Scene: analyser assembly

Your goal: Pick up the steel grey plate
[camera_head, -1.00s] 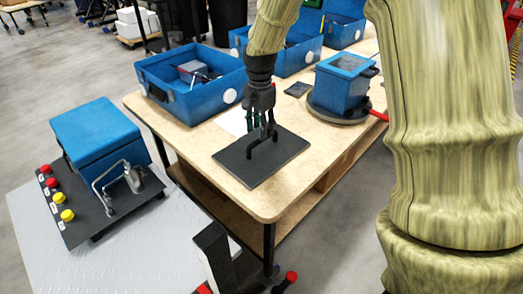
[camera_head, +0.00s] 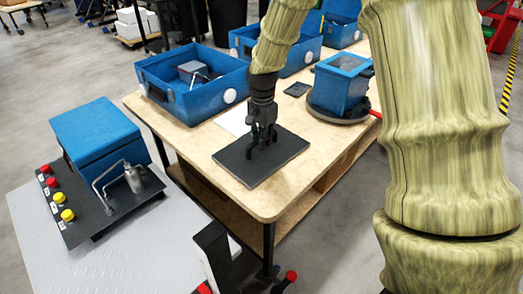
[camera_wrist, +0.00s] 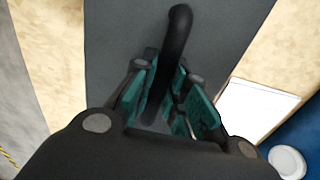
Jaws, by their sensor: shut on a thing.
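The steel grey plate (camera_head: 240,170) is a flat dark square with an upright bar handle. It lies flat on the wooden table near the front left corner. In the wrist view the plate (camera_wrist: 230,32) fills the upper middle, with its curved black handle (camera_wrist: 177,40) standing up toward the camera. My gripper (camera_head: 261,138) is above the plate at the handle. In the wrist view my gripper (camera_wrist: 170,100) has its teal-padded fingers on both sides of the handle, shut on it. The fingers hide part of the handle.
Blue open bins (camera_head: 190,105) stand at the back of the wooden table (camera_head: 262,207). A blue box on a round dark base (camera_head: 340,115) is at right. A white sheet (camera_head: 233,122) lies behind the plate. A blue device with buttons (camera_head: 95,150) stands on a grey surface at left.

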